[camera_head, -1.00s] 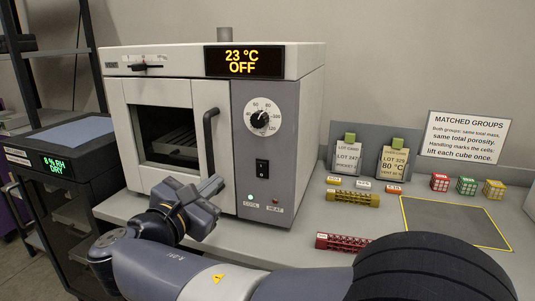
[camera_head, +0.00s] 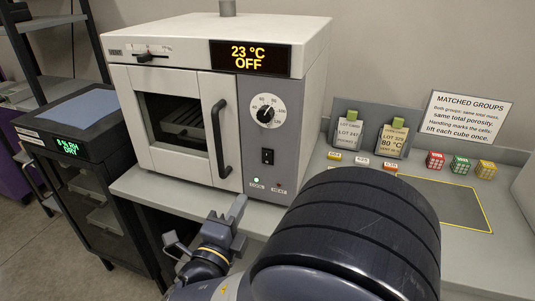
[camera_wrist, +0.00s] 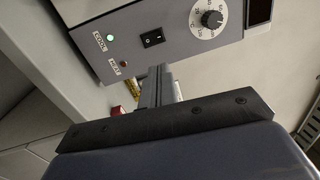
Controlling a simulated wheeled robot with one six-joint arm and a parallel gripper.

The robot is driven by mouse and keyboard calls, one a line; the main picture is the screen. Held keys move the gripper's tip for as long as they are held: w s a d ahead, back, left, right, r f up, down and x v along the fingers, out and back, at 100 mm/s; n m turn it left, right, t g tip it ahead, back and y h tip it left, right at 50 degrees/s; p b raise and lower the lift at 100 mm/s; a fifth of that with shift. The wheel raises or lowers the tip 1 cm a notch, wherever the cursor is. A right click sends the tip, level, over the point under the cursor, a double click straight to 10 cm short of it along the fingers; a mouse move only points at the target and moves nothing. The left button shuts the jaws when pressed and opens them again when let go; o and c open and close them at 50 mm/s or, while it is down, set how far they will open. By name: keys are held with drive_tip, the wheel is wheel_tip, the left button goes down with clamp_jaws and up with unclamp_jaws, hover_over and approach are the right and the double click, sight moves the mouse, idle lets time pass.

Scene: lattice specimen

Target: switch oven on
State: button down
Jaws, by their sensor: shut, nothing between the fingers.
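The oven (camera_head: 180,185) stands on the bench with its door closed. Its display (camera_head: 250,57) reads 23 °C OFF. A black rocker switch (camera_head: 267,156) sits on the grey panel below the dial (camera_head: 265,112). The switch also shows in the wrist view (camera_wrist: 152,38), as does the dial (camera_wrist: 212,19). The green COOL light (camera_head: 257,183) is lit; the HEAT light (camera_head: 278,189) looks dark. My gripper (camera_head: 238,207) is shut and empty, in front of the oven and below the switch, apart from it. In the wrist view my gripper (camera_wrist: 158,75) points toward the panel.
A dark cabinet (camera_head: 85,190) reading 8 % RH DRY stands left of the oven. Lot cards (camera_head: 392,141), small cubes (camera_head: 460,165) and a MATCHED GROUPS sign (camera_head: 466,138) are on the right. My arm covers part of the bench's front right.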

sight(267, 154)
idle(0.4)
drive_tip(key=x, duration=1.4)
